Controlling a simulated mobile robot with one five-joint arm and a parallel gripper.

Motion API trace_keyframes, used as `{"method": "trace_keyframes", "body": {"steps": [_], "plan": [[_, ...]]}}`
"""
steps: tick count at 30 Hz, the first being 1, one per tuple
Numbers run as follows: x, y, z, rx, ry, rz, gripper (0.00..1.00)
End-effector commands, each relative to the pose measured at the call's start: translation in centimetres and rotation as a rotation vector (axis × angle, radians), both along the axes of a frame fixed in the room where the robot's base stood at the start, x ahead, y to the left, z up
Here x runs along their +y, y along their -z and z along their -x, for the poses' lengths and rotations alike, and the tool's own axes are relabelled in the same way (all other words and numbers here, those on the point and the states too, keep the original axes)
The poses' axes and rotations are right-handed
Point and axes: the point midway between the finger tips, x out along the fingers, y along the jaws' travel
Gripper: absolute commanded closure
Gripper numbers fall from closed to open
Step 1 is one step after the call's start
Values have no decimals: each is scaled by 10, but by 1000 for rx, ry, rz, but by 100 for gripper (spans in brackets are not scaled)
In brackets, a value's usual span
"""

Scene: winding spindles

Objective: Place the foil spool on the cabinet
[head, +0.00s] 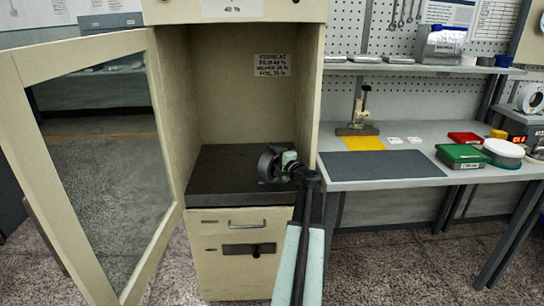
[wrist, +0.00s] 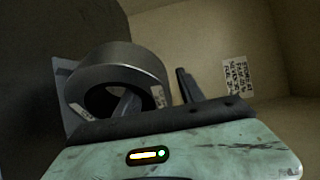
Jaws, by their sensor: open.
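The foil spool (head: 267,164) is a dark grey ring inside the open cabinet (head: 168,110), just above or on its dark floor (head: 225,172); contact is hidden. In the wrist view the spool (wrist: 112,66) shows a metallic rim, an open centre and small white labels. My gripper (head: 278,160) reaches into the cabinet at the spool's right side. In the wrist view my gripper (wrist: 155,97) is open, with one finger showing through the spool's hole and the other to the right of its rim. Whether either finger touches the spool cannot be told.
The cabinet's glass door (head: 105,150) stands open to the left. A printed label (head: 272,64) is on the cabinet's back wall. To the right is a workbench (head: 400,170) with a grey mat, a green box (head: 462,155) and a white round spool (head: 503,150).

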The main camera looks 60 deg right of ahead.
Motion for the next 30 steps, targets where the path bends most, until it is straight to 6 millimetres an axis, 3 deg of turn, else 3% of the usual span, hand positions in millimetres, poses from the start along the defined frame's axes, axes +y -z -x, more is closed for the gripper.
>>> {"method": "trace_keyframes", "body": {"steps": [15,21,30], "plan": [[48,-1,95,0,2,0,54],[54,-1,107,0,-1,0,54],[57,0,102,8,-12,2,54]]}}
